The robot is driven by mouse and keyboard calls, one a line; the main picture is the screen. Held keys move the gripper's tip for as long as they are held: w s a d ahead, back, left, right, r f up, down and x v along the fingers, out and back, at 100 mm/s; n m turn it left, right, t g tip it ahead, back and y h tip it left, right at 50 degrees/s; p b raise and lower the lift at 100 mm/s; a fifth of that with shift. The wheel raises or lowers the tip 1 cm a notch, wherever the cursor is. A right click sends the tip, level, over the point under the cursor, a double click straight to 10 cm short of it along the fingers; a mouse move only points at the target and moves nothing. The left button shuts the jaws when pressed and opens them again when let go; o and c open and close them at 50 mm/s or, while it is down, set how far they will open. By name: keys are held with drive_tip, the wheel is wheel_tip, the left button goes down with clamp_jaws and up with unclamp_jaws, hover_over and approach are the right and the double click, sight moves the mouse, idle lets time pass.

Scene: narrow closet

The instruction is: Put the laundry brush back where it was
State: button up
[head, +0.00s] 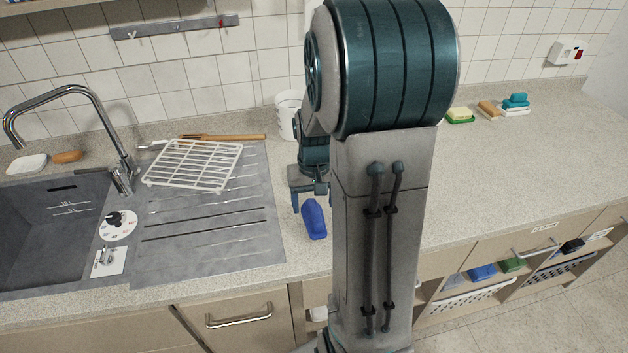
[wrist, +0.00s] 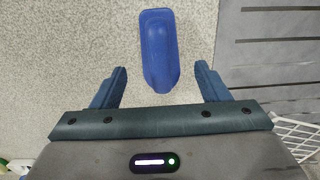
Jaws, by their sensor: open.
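A blue, brush-shaped object (head: 314,219) lies on the speckled counter just right of the sink's drainboard. I take it for the laundry brush, but its bristles are not visible. It also shows in the wrist view (wrist: 160,48), lengthwise ahead of the fingers. My gripper (wrist: 162,88) is open and empty, with one finger on each side of the brush's near end. The brush lies mostly beyond the fingertips, and I see no contact. In the head view my gripper (head: 309,196) is just behind the brush, partly hidden by my arm.
A white wire rack (head: 193,164) stands on the drainboard (head: 215,235), beside the sink and tap. A white cup (head: 288,115) is by the wall. Sponges and brushes (head: 487,109) sit at the back right. Shelves below hold another blue item (head: 482,272) and a green one (head: 513,265).

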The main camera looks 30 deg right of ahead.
sight(314, 210)
wheel_tip(314, 210, up, 8)
drive_tip(key=f, duration=0.1)
drive_tip(key=s+a+r+n+t, duration=0.3)
drive_tip(key=s+a+r, duration=0.2)
drive_tip(key=s+a, duration=0.7)
drive_tip(key=shift+s, duration=0.2)
